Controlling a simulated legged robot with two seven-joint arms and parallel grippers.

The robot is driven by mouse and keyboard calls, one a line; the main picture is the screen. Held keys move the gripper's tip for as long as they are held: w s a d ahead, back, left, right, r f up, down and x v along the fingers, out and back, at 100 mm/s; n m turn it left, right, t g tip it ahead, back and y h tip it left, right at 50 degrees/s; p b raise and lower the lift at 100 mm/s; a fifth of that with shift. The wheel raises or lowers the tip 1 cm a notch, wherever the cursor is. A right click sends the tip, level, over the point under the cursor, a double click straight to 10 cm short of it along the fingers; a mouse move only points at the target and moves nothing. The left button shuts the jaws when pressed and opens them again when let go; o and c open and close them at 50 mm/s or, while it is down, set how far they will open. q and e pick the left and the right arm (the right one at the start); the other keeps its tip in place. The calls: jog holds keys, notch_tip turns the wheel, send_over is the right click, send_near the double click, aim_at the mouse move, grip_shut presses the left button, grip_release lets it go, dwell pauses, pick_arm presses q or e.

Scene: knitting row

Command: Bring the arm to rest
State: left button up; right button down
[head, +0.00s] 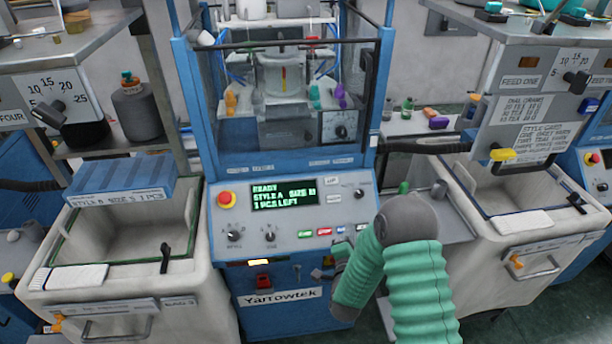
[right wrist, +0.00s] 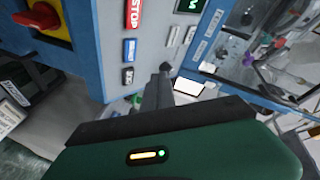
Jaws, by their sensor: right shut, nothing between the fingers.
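My right arm, in ribbed green sleeves, comes up from the bottom right in the head view. Its gripper (head: 342,254) is partly hidden by the arm, in front of the lower right of the knitting machine's control panel (head: 222,217). In the right wrist view the dark fingers of the right gripper (right wrist: 165,72) are together and empty. They point toward the panel, near its row of buttons; I cannot tell whether they touch it. The display (head: 284,193) reads READY, STYLE A, 1 PCS LEFT. My left gripper is not in view.
A pale bin (head: 52,236) with a blue box (head: 120,182) stands left of the machine. Another pale bin (head: 468,182) stands to the right. A red emergency button (head: 226,198) is on the panel. A red stop button (right wrist: 134,14) shows close to the wrist.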

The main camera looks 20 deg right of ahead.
jog(key=s+a+n+g+y, duration=0.4)
jog(key=a+n+y, duration=0.3)
jog(key=a+n, duration=0.4)
jog(key=s+a+r+n+g, duration=0.1)
jog(key=s+a+n+g, duration=0.1)
jog(key=s, duration=0.7)
jog(key=s+a+r+n+g+y, duration=0.1)
jog(key=s+a+n+g, duration=0.1)
jog(key=s+n+g, duration=0.3)
jog(key=shift+s+a, duration=0.2)
jog(key=shift+s, duration=1.85)
jog(key=shift+s+a, duration=0.1)
jog(key=shift+a, duration=0.1)
jog(key=shift+d, duration=0.1)
